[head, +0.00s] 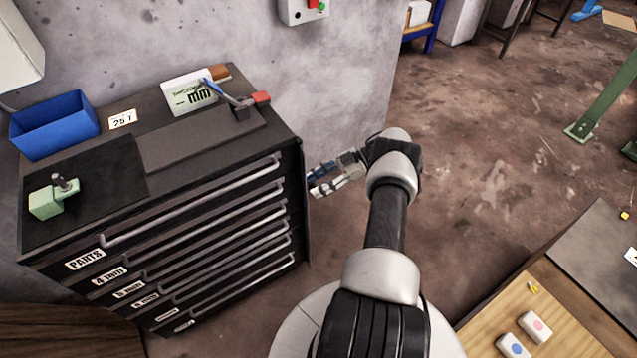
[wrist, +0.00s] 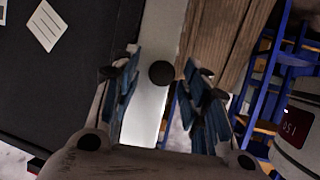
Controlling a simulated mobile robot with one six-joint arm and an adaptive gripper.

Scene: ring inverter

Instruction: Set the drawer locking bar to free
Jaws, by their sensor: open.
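The dark drawer cabinet (head: 215,220) stands at the left in the head view, its visible drawers looking shut. A narrow dark upright strip (head: 304,205) runs down the right edge of its front; it may be the locking bar, but its setting cannot be read. My gripper (head: 312,182) is open, just right of this edge. In the wrist view a round dark knob (wrist: 161,73) shows on a pale strip (wrist: 150,105), between the open fingers in the picture. Its distance from the fingers cannot be told, and nothing is seen held.
On the cabinet top are a blue bin (head: 54,125), a green block with a metal part (head: 50,200) and a blue-and-red tool (head: 240,100). A workbench (head: 560,315) fills the lower right. Open floor (head: 480,180) lies right of my arm.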

